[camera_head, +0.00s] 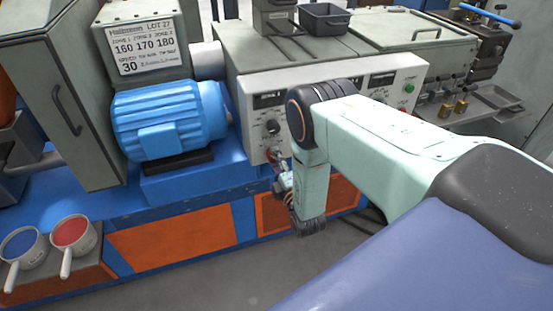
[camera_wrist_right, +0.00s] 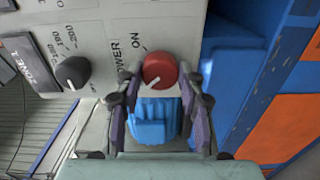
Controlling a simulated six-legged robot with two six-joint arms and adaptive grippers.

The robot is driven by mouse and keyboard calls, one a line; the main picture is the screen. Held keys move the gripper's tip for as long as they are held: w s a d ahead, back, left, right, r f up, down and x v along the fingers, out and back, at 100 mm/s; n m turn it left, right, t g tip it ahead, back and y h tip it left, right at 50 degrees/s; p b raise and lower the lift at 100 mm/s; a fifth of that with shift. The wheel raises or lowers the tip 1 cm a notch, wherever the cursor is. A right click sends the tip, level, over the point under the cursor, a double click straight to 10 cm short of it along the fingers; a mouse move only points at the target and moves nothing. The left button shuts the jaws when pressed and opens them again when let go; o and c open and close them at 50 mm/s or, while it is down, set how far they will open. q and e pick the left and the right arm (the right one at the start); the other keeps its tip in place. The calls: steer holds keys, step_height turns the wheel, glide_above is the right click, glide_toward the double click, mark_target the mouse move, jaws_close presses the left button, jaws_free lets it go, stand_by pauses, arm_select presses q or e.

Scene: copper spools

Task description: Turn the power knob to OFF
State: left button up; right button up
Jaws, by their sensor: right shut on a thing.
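The red power knob (camera_wrist_right: 159,66) shows in the right wrist view on the grey panel, beside the printed words POWER and ON. Its white pointer mark slants to the lower left in that view. An OFF mark is not visible. My right gripper (camera_wrist_right: 160,78) has its fingers on both sides of the knob and is shut on it. In the head view my right gripper (camera_head: 279,161) reaches the lower left part of the control panel (camera_head: 250,135), and my arm hides much of the panel. My left gripper is not in view.
A black zone dial (camera_wrist_right: 72,72) sits close to the power knob. A blue motor (camera_head: 170,120) stands left of the panel. Two handled pots, one blue inside (camera_head: 22,246) and one red inside (camera_head: 73,234), stand at the lower left. The floor in front is clear.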

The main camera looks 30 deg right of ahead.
steer(key=shift+f+n, duration=0.1)
steer(key=shift+n, duration=0.3)
steer(key=o, duration=1.2)
steer(key=shift+c, duration=0.2)
steer(key=v, duration=1.2)
